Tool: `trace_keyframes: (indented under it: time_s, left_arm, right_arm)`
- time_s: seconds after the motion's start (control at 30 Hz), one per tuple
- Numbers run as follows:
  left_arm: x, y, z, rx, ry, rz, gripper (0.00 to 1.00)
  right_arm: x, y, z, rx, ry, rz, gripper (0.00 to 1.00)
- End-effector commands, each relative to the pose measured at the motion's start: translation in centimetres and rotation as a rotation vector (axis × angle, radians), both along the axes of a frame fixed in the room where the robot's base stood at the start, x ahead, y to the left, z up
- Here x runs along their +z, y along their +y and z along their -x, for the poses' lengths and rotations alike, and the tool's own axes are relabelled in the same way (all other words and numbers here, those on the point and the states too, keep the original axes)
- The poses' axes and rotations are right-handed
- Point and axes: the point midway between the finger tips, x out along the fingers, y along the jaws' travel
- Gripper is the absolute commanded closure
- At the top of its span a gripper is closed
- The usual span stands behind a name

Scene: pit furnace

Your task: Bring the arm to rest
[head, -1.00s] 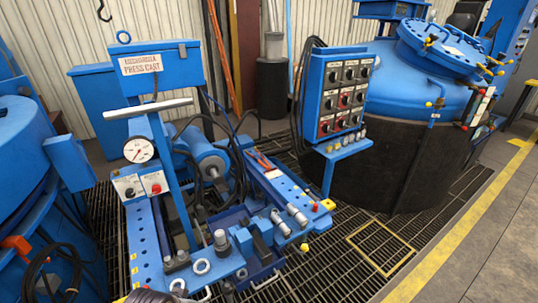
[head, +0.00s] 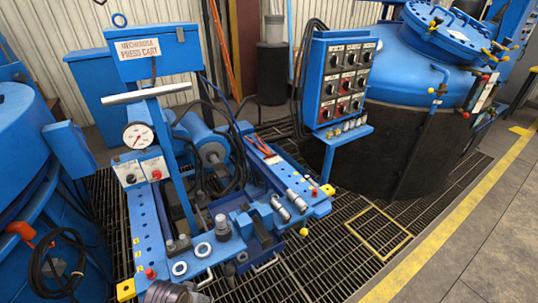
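Neither gripper can be made out in the head view. A dark, ribbed, rounded piece (head: 172,292) shows at the bottom edge, in front of the cart; I cannot tell whether it is part of my arm. The blue press cart (head: 142,235) stands on the floor grating in front of me. It carries a white T-handle (head: 146,93), a round pressure gauge (head: 138,136) and a blue cylinder (head: 207,146). Red-handled pliers (head: 262,146) lie on its right rail. Several metal fittings and rings sit on its front plate.
A blue control panel (head: 343,85) with rows of knobs stands behind the cart on the right. The large furnace vessel (head: 410,140) with its blue lid is beside it. Blue round equipment (head: 25,150) is close on the left. Open grating (head: 330,265) and a yellow floor line (head: 450,215) lie front right.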

Motion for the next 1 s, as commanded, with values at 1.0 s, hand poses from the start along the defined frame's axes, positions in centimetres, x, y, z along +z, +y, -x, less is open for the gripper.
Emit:
trace_keyframes:
  time_s: [1.0]
  left_arm:
    - [-25.8,1.1,3.3,-0.014,0.051,-0.009,0.45]
  right_arm:
    - [0.0,0.0,0.0,0.0,0.0,0.0,0.6]
